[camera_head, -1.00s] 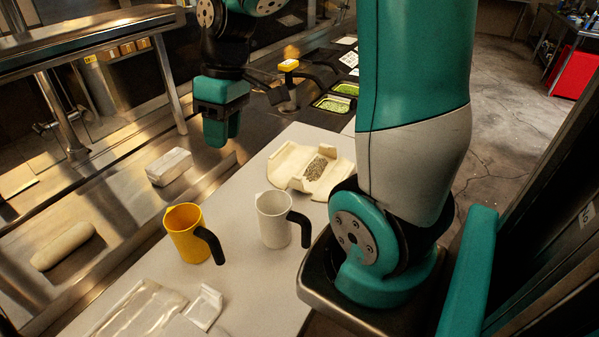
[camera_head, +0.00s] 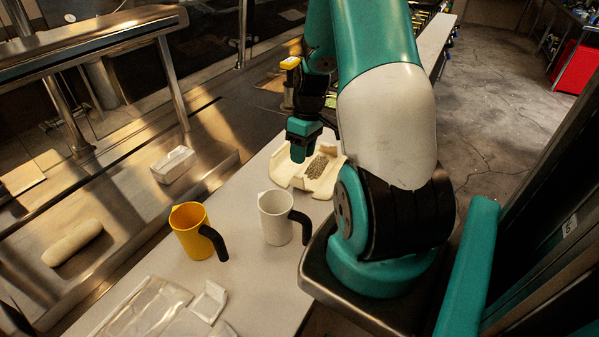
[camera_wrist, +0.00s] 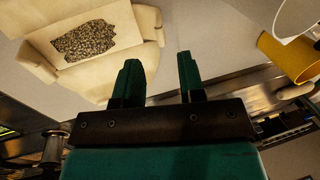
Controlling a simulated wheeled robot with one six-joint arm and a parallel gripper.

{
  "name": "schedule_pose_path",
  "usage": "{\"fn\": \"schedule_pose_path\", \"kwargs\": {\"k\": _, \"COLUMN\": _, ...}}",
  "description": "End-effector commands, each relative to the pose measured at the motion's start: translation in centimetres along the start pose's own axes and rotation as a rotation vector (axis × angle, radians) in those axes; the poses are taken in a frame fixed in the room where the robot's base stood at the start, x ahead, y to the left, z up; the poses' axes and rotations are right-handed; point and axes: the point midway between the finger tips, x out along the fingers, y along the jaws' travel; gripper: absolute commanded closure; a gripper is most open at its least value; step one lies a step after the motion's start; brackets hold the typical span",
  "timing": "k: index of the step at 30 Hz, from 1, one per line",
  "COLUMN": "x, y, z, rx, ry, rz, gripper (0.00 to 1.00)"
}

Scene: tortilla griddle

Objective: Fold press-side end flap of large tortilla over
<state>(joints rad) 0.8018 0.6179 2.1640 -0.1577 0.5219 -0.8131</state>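The large pale tortilla (camera_head: 283,171) lies on the light counter with a patch of dark grainy filling (camera_head: 317,167) at its middle. Parts of its edge stand up or curl around the filling. In the wrist view the tortilla (camera_wrist: 94,79) is at the upper left, with the filling (camera_wrist: 84,40) uncovered. My gripper (camera_head: 298,158) is over the left, far part of the tortilla in the head view.
A white mug (camera_head: 275,221) and a yellow mug (camera_head: 190,233) stand on the counter (camera_head: 238,262) nearer than the tortilla. A wrapped pack (camera_head: 147,308) lies at the front. A white block (camera_head: 173,164) and a long roll (camera_head: 72,243) lie on the metal surface at left.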

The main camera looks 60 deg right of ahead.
Motion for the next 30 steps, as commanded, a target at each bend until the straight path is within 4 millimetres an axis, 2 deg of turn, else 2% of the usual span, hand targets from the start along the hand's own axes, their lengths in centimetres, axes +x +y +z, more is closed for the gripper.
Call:
{"fn": "schedule_pose_path", "kwargs": {"k": 3, "x": 2.6, "y": -0.1, "z": 0.1, "rx": 0.0, "ry": -0.005, "rz": -0.005, "gripper": 0.63}}
{"fn": "schedule_pose_path", "kwargs": {"k": 9, "x": 5.7, "y": -0.1, "z": 0.0, "rx": 0.0, "ry": -0.003, "rz": -0.002, "gripper": 0.63}}
{"fn": "schedule_pose_path", "kwargs": {"k": 15, "x": 6.9, "y": 0.0, "z": 0.0, "rx": 0.0, "ry": 0.0, "rz": 0.001, "gripper": 0.63}}
{"fn": "schedule_pose_path", "kwargs": {"k": 23, "x": 7.0, "y": 0.0, "z": 0.0, "rx": 0.0, "ry": 0.0, "rz": 0.001, "gripper": 0.63}}
{"fn": "schedule_pose_path", "kwargs": {"k": 27, "x": 7.0, "y": 0.0, "z": 0.0, "rx": 0.0, "ry": 0.0, "rz": 0.001, "gripper": 0.96}}
{"fn": "schedule_pose_path", "kwargs": {"k": 28, "x": 7.0, "y": 0.0, "z": 0.0, "rx": 0.0, "ry": 0.0, "rz": 0.001, "gripper": 1.0}}
{"fn": "schedule_pose_path", "kwargs": {"k": 30, "x": 7.0, "y": 0.0, "z": 0.0, "rx": 0.0, "ry": 0.001, "rz": 0.001, "gripper": 1.0}}
